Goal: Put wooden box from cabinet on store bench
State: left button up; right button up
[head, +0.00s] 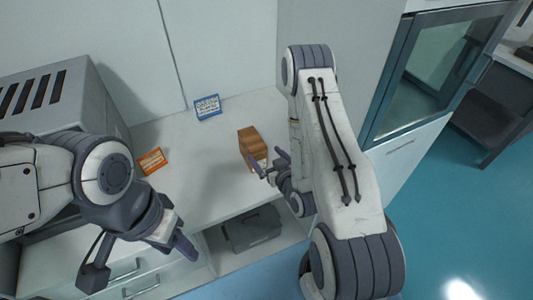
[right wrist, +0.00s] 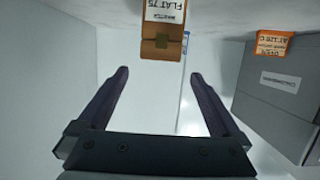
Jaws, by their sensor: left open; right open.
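The wooden box (head: 252,143) is a small brown block standing on the white bench top (head: 185,135). In the right wrist view the wooden box (right wrist: 161,45) shows a white label reading "FLAT 75" and lies just past the fingertips, near the middle. My right gripper (head: 267,167) is open and empty, in front of the box; its fingers (right wrist: 155,73) are spread wide with nothing between them. My left gripper (head: 185,247) is open and empty over the bench's front edge at the lower left, away from the box.
A blue-and-white sign (head: 207,107) stands behind the box and an orange sign (head: 152,161) to its left. A grey vented machine (head: 50,95) fills the left. A grey case (head: 252,228) sits on the shelf below. A glass-doored cabinet (head: 430,75) stands right; teal floor is clear.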

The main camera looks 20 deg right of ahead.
jog(key=s+a+r+n+g+y, duration=0.1)
jog(key=a+r+n+g, duration=0.2)
jog(key=a, duration=0.4)
jog(key=s+a+r+n+g+y, duration=0.1)
jog(key=a+r+n+g, duration=0.2)
jog(key=a, duration=0.4)
jog(key=s+a+r+g, duration=0.2)
jog(key=s+r+g, duration=0.2)
jog(key=s, duration=0.7)
jog(key=s+a+r+g+h, duration=0.1)
jog(key=s+a+r+g, duration=0.1)
jog(key=s+r+g, duration=0.2)
jog(key=s+r, duration=0.3)
jog(key=s, duration=0.5)
jog(key=shift+s+r+n+g+h, duration=0.25)
jog(key=shift+r+n+g+h, duration=0.05)
jog(key=shift+n, duration=0.1)
jog(key=shift+a, duration=0.1)
